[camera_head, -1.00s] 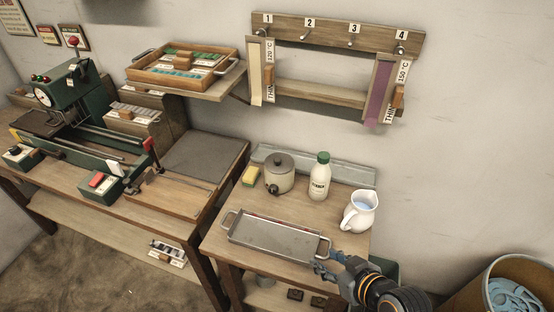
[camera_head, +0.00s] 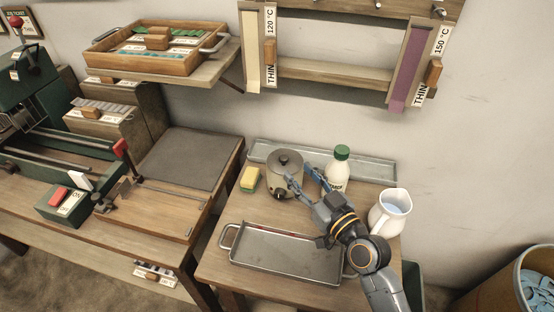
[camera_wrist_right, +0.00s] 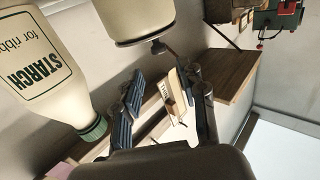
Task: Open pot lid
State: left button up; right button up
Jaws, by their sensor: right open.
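The pot (camera_head: 287,183) stands on the small table, with its grey lid (camera_head: 285,161) on top. It also shows upside down in the right wrist view (camera_wrist_right: 138,18), cut off at the top, with a small dark knob (camera_wrist_right: 158,46). My right gripper (camera_head: 303,182) is open at the pot's right side, between pot and bottle. Its spread, empty fingers also show in the right wrist view (camera_wrist_right: 167,100). Whether a finger touches the pot cannot be told. My left gripper is not in view.
A starch bottle (camera_head: 338,166) with a green cap stands close right of the gripper; it also shows in the right wrist view (camera_wrist_right: 40,75). A white jug (camera_head: 390,212) stands right of my arm. A yellow sponge (camera_head: 249,179) lies left of the pot, a metal tray (camera_head: 280,255) in front.

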aim_at(286, 161)
jog(key=x, duration=0.4)
jog(key=p+x, duration=0.1)
jog(key=x, duration=0.3)
jog(key=shift+f, duration=0.25)
grip_shut()
